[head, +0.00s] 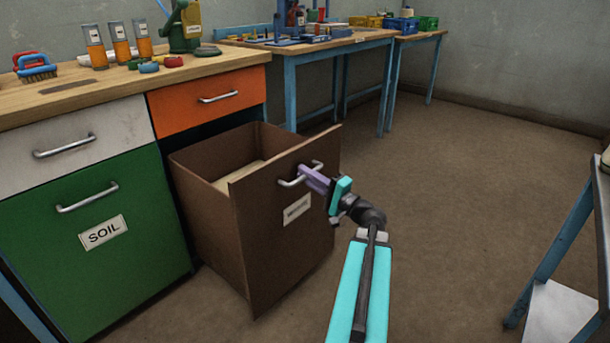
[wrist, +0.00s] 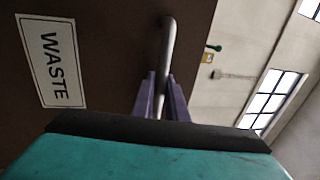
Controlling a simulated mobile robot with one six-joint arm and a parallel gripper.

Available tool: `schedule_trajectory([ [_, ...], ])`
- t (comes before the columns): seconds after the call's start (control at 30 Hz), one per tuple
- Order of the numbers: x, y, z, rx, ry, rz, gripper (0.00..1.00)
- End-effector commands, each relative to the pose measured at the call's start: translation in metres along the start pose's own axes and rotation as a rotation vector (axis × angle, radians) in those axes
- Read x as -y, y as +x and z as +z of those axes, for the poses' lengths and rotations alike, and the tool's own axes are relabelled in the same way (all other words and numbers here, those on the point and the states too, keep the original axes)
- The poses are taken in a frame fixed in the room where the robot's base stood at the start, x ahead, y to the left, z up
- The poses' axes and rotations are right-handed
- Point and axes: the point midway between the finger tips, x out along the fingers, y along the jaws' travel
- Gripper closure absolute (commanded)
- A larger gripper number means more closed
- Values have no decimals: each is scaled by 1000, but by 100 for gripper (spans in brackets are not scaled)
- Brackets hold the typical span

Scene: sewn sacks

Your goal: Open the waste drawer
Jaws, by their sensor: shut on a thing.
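The brown waste drawer (head: 285,225) stands pulled well out from under the counter in the head view. Its inside shows from above, with a pale floor. Its front carries a label, which reads WASTE in the wrist view (wrist: 53,60). A metal bar handle (head: 290,182) is fixed near the top of the drawer front, and it also shows in the wrist view (wrist: 167,45). My gripper (head: 310,178) is at this handle, its purple fingers shut on the bar. In the wrist view the fingers (wrist: 160,98) lie on either side of the bar.
A green SOIL drawer (head: 95,235), a white drawer (head: 75,147) and an orange drawer (head: 207,98) are shut beside it. A metal-legged table (head: 565,235) stands at the right edge. The brown floor (head: 460,170) between is clear.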

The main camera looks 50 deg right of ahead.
Motion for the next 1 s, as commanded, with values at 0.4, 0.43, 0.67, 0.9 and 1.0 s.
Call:
schedule_trajectory([
  [0.4, 0, 3, 3, 3, 2, -2, 80],
  [0.43, 0, 3, 3, 3, 2, -1, 80],
  [0.67, 0, 3, 4, 6, 2, 0, 80],
  [0.9, 0, -6, 4, 4, 1, 1, 80],
  [1.0, 1, -15, 4, 4, 2, 1, 80],
])
